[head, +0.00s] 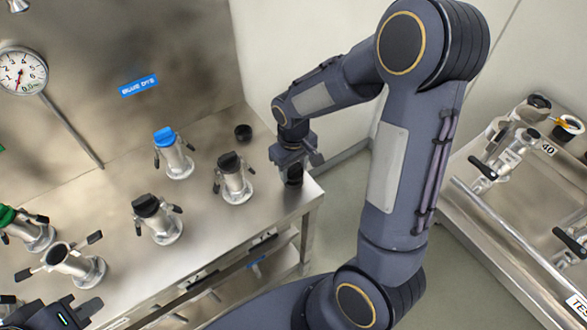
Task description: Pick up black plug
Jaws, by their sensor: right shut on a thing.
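My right gripper (293,163) points down over the right corner of the steel bench (222,254). It is shut on a black plug (294,177), whose dark round body shows below the fingers. I cannot tell whether the plug touches the bench top. Another black plug (243,132) sits loose on the bench, left of and behind the gripper. My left gripper (66,314) shows only partly at the bottom left edge, so its fingers cannot be judged.
Steel ports with side handles stand on the bench: one blue-capped (166,138), two black-capped (231,163) (147,206), one green-capped (8,217) and one uncapped (66,255). A gauge (22,71) hangs at left. Another steel bench (480,225) with valves is at right.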

